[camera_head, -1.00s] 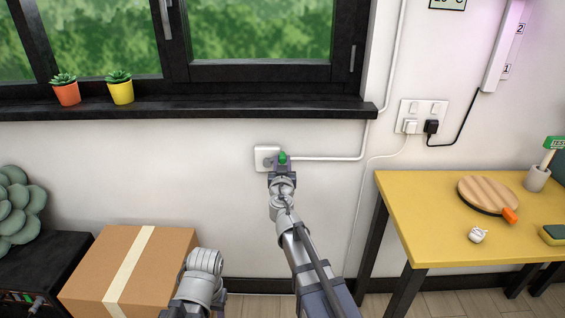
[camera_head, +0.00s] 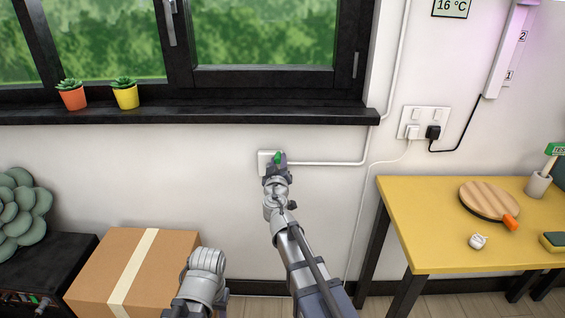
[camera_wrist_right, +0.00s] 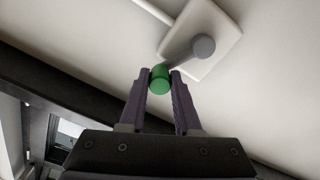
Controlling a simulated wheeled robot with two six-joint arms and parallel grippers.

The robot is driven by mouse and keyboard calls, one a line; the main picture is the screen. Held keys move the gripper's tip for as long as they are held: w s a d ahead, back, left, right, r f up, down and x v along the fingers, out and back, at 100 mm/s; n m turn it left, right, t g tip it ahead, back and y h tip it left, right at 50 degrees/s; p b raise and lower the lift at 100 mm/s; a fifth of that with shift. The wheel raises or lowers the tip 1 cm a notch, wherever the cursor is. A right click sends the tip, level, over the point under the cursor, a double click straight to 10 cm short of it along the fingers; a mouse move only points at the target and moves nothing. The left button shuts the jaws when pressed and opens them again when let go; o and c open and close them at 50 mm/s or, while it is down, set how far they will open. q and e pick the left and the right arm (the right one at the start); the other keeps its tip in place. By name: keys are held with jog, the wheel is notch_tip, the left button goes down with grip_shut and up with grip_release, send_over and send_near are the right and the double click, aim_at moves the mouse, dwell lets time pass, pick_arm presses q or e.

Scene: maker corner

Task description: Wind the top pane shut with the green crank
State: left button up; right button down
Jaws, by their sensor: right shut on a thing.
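The green crank knob (camera_head: 278,158) shows at the tip of my right arm, in front of a white wall plate (camera_head: 263,163) below the window sill. In the right wrist view, the green knob (camera_wrist_right: 160,79) sits between the fingertips of my right gripper (camera_wrist_right: 160,82), which is shut on it. A grey crank part (camera_wrist_right: 203,46) stands out from the white plate (camera_wrist_right: 222,30) above and right of the knob. In the head view my right gripper (camera_head: 276,165) hides part of the plate. My left arm shows at bottom centre, but its gripper is not visible. The window's upper part is cut off.
Two potted plants (camera_head: 72,97) (camera_head: 125,96) stand on the black sill (camera_head: 190,113). A cardboard box (camera_head: 180,250) is below, left of my arms. A yellow table (camera_head: 430,235) stands right. A white conduit (camera_head: 325,163) runs right from the plate.

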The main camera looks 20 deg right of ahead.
jog(key=w+a+n+b, duration=0.1)
jog(key=a+n, duration=0.6)
jog(key=n, duration=0.7)
jog(key=shift+w+f, duration=0.45)
jog(key=c, duration=0.6)
grip_release()
jog(key=v, duration=0.7)
jog(key=shift+s+a, duration=0.2)
jog(key=shift+s, duration=0.2)
